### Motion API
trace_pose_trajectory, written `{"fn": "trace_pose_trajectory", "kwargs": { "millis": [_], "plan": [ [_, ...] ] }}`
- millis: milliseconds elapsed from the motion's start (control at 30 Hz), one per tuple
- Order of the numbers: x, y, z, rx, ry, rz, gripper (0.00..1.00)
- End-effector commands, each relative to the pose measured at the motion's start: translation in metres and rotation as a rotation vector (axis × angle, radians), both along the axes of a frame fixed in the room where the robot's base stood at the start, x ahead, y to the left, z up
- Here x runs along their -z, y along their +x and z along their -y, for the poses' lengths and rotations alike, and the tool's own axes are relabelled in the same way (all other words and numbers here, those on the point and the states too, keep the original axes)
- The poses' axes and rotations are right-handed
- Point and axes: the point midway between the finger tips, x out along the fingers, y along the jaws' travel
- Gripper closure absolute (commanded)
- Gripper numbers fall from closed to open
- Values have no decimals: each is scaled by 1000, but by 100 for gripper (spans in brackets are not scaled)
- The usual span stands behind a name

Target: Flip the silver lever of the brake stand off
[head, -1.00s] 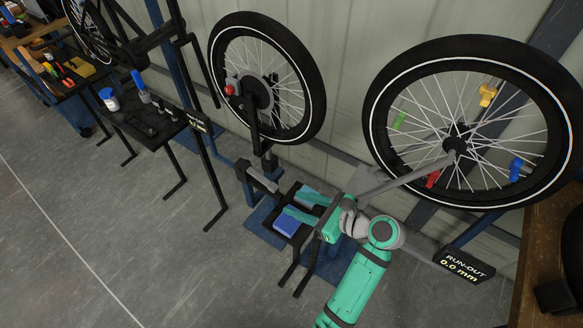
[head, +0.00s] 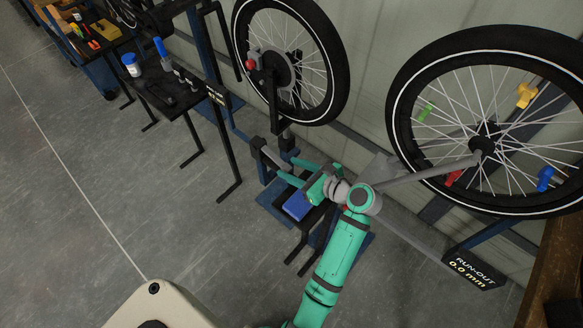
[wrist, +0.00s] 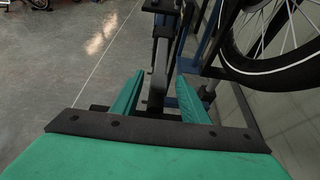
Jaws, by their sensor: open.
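The brake stand (head: 282,142) is the dark post that carries the left wheel with its brake disc. Its silver lever (head: 270,155) is a grey bar low on the stand, pointing toward my gripper. My gripper (head: 287,169) has its green fingers apart, close to the lever's near end. In the wrist view a grey bar, which looks like the lever (wrist: 158,80), lies between the two open fingers (wrist: 156,92). I cannot tell whether either finger touches it. The lever's near end is partly hidden by the gripper.
A blue box (head: 297,206) sits on a small dark table under my gripper. A larger wheel (head: 490,110) with coloured clips and a run-out display (head: 467,270) stand at the right. A dark bench (head: 167,90) with tools is at the left. The floor in front is clear.

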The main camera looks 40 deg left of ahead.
Motion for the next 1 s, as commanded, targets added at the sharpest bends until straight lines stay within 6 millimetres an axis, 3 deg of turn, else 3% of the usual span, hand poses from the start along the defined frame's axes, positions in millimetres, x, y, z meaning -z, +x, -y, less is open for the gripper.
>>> {"fn": "trace_pose_trajectory", "kwargs": {
  "millis": [367, 400, 567, 1000],
  "plan": [
    [3, 2, -5, 4, 0, 1, 59],
    [3, 2, -5, 5, 0, 1, 62],
    [3, 2, -4, 5, 0, 1, 100],
    [-3, -5, -16, -17, 1, 3, 100]
  ]
}}
